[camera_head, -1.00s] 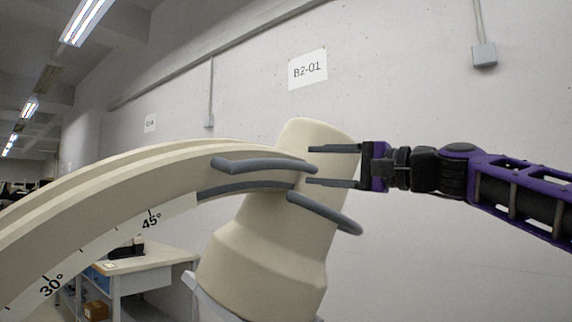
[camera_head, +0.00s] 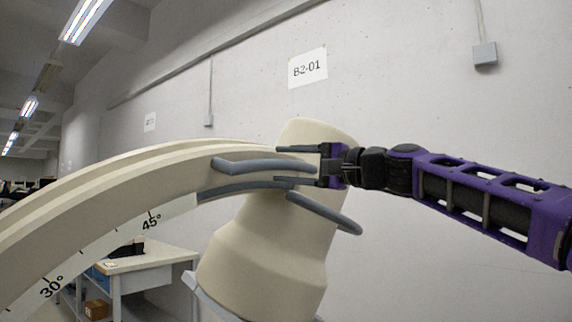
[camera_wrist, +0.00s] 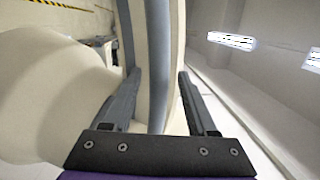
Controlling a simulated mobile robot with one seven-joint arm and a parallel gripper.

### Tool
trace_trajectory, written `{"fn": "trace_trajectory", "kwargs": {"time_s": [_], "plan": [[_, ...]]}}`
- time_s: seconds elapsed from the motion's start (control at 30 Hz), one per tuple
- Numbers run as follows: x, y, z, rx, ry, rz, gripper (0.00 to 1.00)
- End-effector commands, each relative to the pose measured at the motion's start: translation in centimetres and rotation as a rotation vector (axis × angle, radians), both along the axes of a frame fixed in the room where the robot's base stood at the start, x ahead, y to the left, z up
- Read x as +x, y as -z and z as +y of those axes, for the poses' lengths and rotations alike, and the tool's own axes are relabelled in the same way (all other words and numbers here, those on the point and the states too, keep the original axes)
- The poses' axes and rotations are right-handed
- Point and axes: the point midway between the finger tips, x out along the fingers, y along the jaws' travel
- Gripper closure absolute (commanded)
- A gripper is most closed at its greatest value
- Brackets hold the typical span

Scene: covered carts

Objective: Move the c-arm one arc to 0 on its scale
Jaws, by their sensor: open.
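The c-arm arc (camera_head: 110,180) is a cream curved beam rising from lower left to the cream housing (camera_head: 265,255) in the head view. Its white scale strip shows 30° and 45° marks (camera_head: 150,220); no 0 mark is in view. A grey handle bar (camera_head: 245,166) runs along the arc's upper end. My gripper (camera_head: 278,165) is open at this end, one finger above the bar and one below. In the wrist view, the grey bar (camera_wrist: 157,50) and cream arc edge lie between the open fingers (camera_wrist: 159,75). I cannot tell whether the fingers touch them.
A second grey bar (camera_head: 330,215) sticks out from the housing just below my gripper. A workbench (camera_head: 150,262) stands behind the arc at lower left. A concrete wall with a B2-01 sign (camera_head: 307,68) is behind.

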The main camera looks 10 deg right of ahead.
Motion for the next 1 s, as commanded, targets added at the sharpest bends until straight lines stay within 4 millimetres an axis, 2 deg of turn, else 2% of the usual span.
{"fn": "trace_trajectory", "kwargs": {"time_s": [0.47, 0.77, 1.0], "plan": [[0.32, -0.02, 0.27, 0.000, 0.001, 0.000, 0.44], [0.32, -0.02, 0.27, 0.000, 0.001, 0.000, 0.98], [0.31, -0.03, 0.27, 0.000, 0.001, 0.000, 1.00]]}}
